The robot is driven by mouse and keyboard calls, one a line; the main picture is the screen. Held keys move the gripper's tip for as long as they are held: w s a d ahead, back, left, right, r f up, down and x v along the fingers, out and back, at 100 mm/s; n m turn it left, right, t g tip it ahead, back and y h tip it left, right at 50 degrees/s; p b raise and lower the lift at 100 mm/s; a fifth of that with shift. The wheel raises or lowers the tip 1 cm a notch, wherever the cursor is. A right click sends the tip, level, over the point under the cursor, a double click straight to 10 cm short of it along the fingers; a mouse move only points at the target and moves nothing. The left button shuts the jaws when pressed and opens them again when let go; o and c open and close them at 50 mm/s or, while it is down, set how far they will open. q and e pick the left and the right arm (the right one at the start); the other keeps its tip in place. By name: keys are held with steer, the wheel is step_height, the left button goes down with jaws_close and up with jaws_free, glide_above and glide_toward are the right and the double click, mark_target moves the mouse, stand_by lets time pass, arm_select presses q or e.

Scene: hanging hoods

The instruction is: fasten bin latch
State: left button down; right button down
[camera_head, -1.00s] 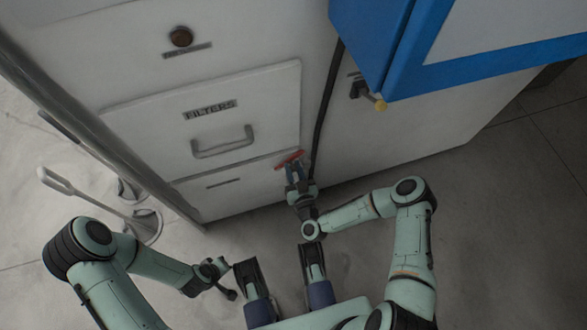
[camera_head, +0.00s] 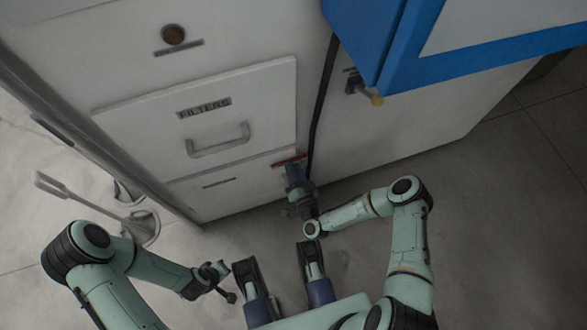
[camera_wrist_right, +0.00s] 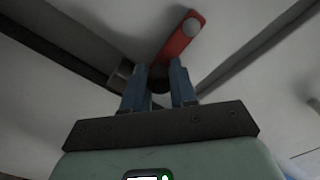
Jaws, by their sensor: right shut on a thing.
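The red latch (camera_head: 290,160) sits near the right edge of the cabinet front, below the FILTERS drawer, and lies nearly level with its right end slightly higher. My right gripper (camera_head: 293,173) reaches up to it from below and is shut on it. In the right wrist view the red latch (camera_wrist_right: 182,38) slants up to the right with a pale round end, and the blue fingers of the right gripper (camera_wrist_right: 160,82) close around its dark lower part. The exact contact is in shadow. My left gripper (camera_head: 230,294) hangs over the floor, away from the cabinet; its fingers are unclear.
The FILTERS drawer (camera_head: 270,95) with its bar handle (camera_head: 218,146) is above the latch. A blue-framed box (camera_head: 375,50) overhangs at upper right, with a yellow-tipped knob (camera_head: 376,100) under it. A long-handled tool (camera_head: 75,197) stands at left.

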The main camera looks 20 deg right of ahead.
arm_select(q)
steer(key=shift+s+f, duration=0.2)
steer(key=shift+s, duration=0.05)
arm_select(e)
steer(key=shift+w+f+m, duration=0.1)
steer(key=shift+f+m, duration=0.1)
steer(key=shift+m, duration=0.3)
steer(key=c, duration=0.9)
jaws_free()
arm_select(q)
steer(key=shift+a, duration=0.1)
